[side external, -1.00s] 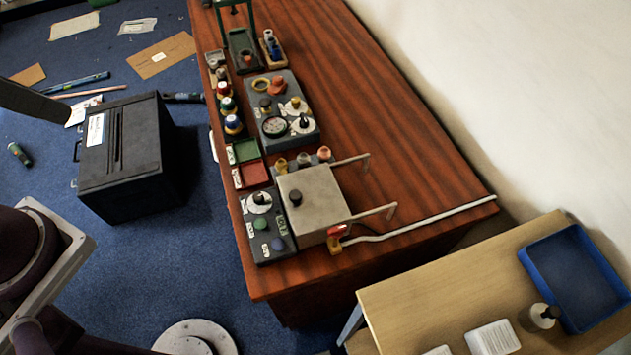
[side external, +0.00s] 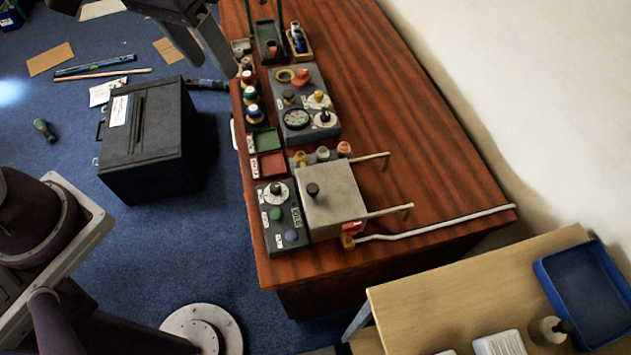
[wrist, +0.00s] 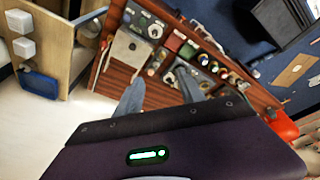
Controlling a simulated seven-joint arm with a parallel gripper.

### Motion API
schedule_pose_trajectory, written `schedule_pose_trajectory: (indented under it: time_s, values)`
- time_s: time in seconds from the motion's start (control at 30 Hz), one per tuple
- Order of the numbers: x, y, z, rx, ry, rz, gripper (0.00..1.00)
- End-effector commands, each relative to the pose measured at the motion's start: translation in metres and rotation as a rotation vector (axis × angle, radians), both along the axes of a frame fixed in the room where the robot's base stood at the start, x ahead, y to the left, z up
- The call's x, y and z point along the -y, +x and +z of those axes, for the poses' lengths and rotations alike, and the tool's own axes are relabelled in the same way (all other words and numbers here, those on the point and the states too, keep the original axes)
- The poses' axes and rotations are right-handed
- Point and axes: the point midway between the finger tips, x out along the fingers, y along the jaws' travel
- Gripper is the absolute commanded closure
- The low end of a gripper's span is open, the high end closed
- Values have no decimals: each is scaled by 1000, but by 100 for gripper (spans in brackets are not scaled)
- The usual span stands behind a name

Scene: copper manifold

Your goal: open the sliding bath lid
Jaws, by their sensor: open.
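The bath is a grey metal box near the front of the wooden bench. Its flat lid (side external: 333,204) covers the top and carries a small black knob (side external: 313,189). Two pale rails (side external: 388,211) stick out to the right of the box. The lid also shows in the wrist view (wrist: 128,50), beyond my fingers and up to the left. My gripper (side external: 212,60) hangs at the top left of the side view, well away from the lid. In the wrist view its two fingers (wrist: 160,92) are apart with nothing between them.
A control box (side external: 282,216) with a dial and buttons adjoins the bath's left side. Green and red trays (side external: 268,165), a gauge panel (side external: 305,105) and several knobbed fittings stand behind. A pale pipe (side external: 440,225) runs right from the bath's front. The bench's right side is mostly clear.

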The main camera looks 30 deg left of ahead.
Motion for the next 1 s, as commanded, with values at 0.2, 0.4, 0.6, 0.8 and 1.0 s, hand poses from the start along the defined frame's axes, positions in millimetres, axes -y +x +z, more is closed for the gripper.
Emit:
schedule_pose_trajectory:
  time_s: [0.2,0.4,0.6,0.8,1.0]
  values:
    - [88,55,-133,-179,38,-6,54]
    - [124,55,-213,-243,73,-2,54]
    - [125,53,-247,-252,79,1,54]
    - [126,54,-282,-250,77,1,54]
    - [125,54,-292,-249,76,1,54]
